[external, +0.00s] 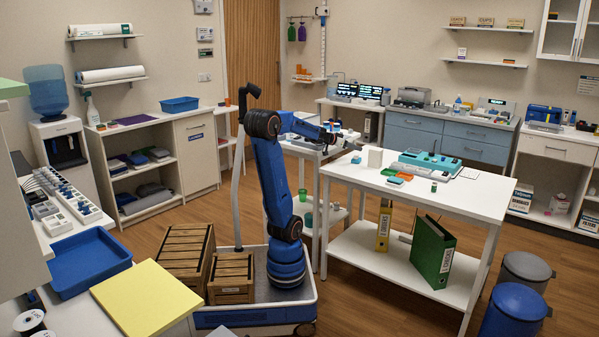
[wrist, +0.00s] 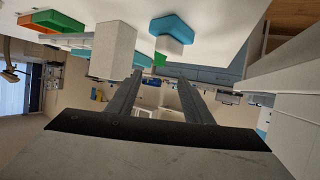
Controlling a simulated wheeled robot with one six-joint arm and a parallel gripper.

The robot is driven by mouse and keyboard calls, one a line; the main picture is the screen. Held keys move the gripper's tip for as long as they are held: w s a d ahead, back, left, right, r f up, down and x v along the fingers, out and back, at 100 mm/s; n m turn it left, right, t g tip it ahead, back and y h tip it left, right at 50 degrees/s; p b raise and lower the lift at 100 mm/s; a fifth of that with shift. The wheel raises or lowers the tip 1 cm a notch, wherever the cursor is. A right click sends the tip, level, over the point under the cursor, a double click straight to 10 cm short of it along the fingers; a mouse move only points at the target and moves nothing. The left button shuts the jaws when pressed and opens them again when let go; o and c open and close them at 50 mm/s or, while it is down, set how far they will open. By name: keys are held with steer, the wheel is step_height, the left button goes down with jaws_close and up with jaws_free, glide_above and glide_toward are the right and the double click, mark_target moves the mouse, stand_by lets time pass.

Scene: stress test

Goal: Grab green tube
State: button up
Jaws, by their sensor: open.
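A small green piece (wrist: 160,59), likely the green tube, shows in the wrist view against a blue six-sided block (wrist: 172,28) on the white table (wrist: 222,20). Most of it is hidden, and its shape is unclear. The wrist view is upside down. My gripper (wrist: 160,83) is open, with nothing between its two dark fingers; the green piece appears just past the fingertips. In the external view my gripper (external: 334,138) hangs in the air near the table's far left corner. A small green cylinder (external: 434,187) also stands near that table's front edge.
A white box (external: 375,157) stands beside the blue block and close to my fingers (wrist: 113,50). Orange (external: 396,180) and green (external: 389,172) trays and a teal device (external: 425,164) lie farther right. The table's front right is bare. A white cart (external: 311,148) stands beside the arm.

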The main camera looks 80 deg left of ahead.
steer(key=x, duration=1.6)
steer(key=shift+s+f, duration=0.1)
steer(key=shift+f, duration=0.05)
steer(key=c, duration=1.1)
